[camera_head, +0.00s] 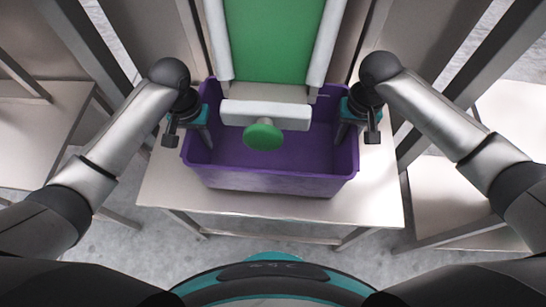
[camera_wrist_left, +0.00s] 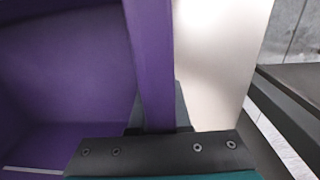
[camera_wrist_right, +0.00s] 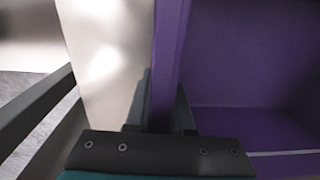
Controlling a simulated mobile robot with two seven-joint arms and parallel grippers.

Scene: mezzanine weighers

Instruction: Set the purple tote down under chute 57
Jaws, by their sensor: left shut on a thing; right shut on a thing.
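The purple tote (camera_head: 270,183) is upright over a pale table (camera_head: 378,200), below the end of a green-bedded chute (camera_head: 270,40). I cannot tell whether its base touches the table. The inside that shows looks empty; the chute end hides its back part. My left gripper (camera_head: 203,136) is shut on the tote's left wall, which shows between the fingers in the left wrist view (camera_wrist_left: 150,60). My right gripper (camera_head: 346,132) is shut on the right wall, also seen in the right wrist view (camera_wrist_right: 168,60). No chute number is readable.
The chute's white end bar (camera_head: 290,117) and a green round knob (camera_head: 263,136) overhang the tote between my grippers. Other pale tables stand at the left (camera_head: 35,140) and right (camera_head: 445,190), with dark posts beside them. Bare tabletop shows in front of the tote.

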